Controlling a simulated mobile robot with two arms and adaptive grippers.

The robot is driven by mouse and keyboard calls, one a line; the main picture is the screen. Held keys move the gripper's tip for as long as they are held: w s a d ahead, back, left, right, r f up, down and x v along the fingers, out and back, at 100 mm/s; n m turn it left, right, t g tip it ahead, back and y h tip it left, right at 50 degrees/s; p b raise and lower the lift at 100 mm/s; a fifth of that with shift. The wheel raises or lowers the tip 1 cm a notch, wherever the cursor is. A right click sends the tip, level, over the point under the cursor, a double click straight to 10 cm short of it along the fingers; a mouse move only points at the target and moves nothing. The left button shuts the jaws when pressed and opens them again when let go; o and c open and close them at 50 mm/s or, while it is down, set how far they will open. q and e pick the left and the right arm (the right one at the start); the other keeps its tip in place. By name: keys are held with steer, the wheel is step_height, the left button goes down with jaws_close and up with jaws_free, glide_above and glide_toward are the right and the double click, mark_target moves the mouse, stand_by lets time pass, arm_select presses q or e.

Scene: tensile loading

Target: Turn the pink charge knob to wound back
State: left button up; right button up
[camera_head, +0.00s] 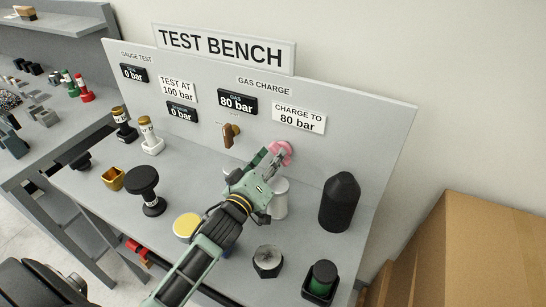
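The pink charge knob (281,152) sits on the upright panel of the test bench, below the "CHARGE TO 80 bar" label (299,117). My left gripper (272,156) reaches up to the knob, with its fingertips at the knob's left and lower side. The fingers partly cover the knob, and I cannot tell whether they are closed on it. The gas display (237,101) reads 80 bar. My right gripper is not in view.
A brown lever (230,134) is left of the knob. A white cylinder (279,199) stands close beside my gripper, and a black pointed cylinder (340,201) stands to the right. A black knob on a stand (144,181) and yellow-topped disc (186,225) are left.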

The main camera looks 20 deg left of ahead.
arm_select(q)
steer(key=shift+w, duration=0.2)
steer(key=shift+c, duration=0.2)
jaws_close()
steer(key=shift+m, duration=0.3)
steer(key=m+p, duration=0.1)
steer(key=m, duration=0.3)
steer(key=m+p, duration=0.1)
steer(key=m, duration=0.3)
steer(key=shift+d+r+p, duration=0.15)
steer(key=shift+d+p, duration=0.05)
steer(key=shift+p, duration=0.15)
steer(key=shift+m, duration=0.3)
